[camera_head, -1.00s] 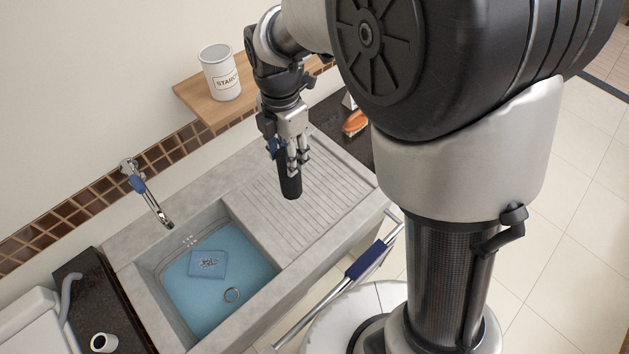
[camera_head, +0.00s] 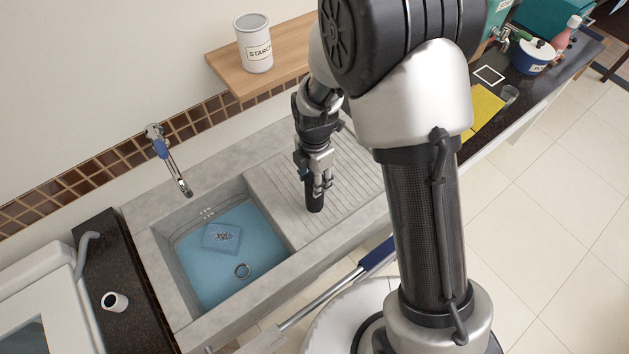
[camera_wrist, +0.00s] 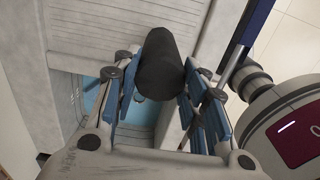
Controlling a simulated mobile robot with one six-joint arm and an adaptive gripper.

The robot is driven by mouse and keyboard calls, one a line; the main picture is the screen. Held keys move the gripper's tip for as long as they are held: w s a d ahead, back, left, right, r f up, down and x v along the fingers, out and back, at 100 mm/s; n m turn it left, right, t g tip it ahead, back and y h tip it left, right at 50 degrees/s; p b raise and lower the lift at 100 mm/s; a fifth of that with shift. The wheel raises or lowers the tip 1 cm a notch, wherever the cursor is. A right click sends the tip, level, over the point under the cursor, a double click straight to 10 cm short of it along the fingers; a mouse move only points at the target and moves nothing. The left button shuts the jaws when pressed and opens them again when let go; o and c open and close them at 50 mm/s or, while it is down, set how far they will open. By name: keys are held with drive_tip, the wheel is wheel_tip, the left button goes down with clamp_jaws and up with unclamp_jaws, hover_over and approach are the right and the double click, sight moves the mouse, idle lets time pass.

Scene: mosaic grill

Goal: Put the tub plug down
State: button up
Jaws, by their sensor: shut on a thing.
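The tub plug (camera_head: 314,199) is a black cylinder. My gripper (camera_head: 318,182) is shut on it, and the plug points downward from the fingers, above or on the ribbed drainboard (camera_head: 352,186) right of the sink basin. I cannot tell whether its lower end touches the stone. In the wrist view the plug (camera_wrist: 161,65) sits between the blue-padded fingers of my gripper (camera_wrist: 160,92), with the drainboard behind it.
A starch tin (camera_head: 254,44) stands on a wooden shelf (camera_head: 288,62) above.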

drive_tip(key=shift+f, duration=0.9)
drive_tip(key=shift+f+b, duration=0.25)
drive_tip(key=shift+b, duration=0.05)
drive_tip(key=o, duration=1.3)
drive_tip(key=shift+r, duration=0.1)
drive_tip(key=shift+r, duration=0.1)
